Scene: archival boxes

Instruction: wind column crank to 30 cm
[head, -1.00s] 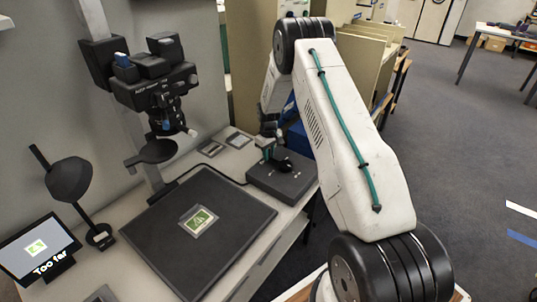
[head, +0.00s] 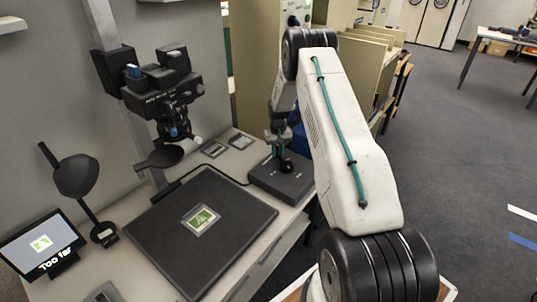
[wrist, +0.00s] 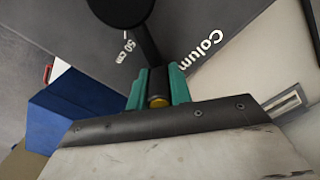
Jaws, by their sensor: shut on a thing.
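The column crank is a black arm and knob (head: 287,166) on a dark grey box (head: 290,184) at the right end of the desk. In the wrist view, the crank arm (wrist: 143,40) runs down to a handle with a brass-coloured end. My gripper (wrist: 157,90) has its green fingers shut around that handle; it also shows in the head view (head: 277,145). The box top carries the label "Colum..." (wrist: 202,48) and a "50 cm" mark (wrist: 128,48). A black camera (head: 165,92) hangs on the upright column (head: 140,130). A screen (head: 40,245) reads "Too far".
A black baseboard (head: 235,255) with a small green picture (head: 201,219) lies below the camera. A dark lamp (head: 76,176) stands at left. Shelving dividers (head: 345,75) stand behind my arm. Open floor (head: 455,150) lies to the right.

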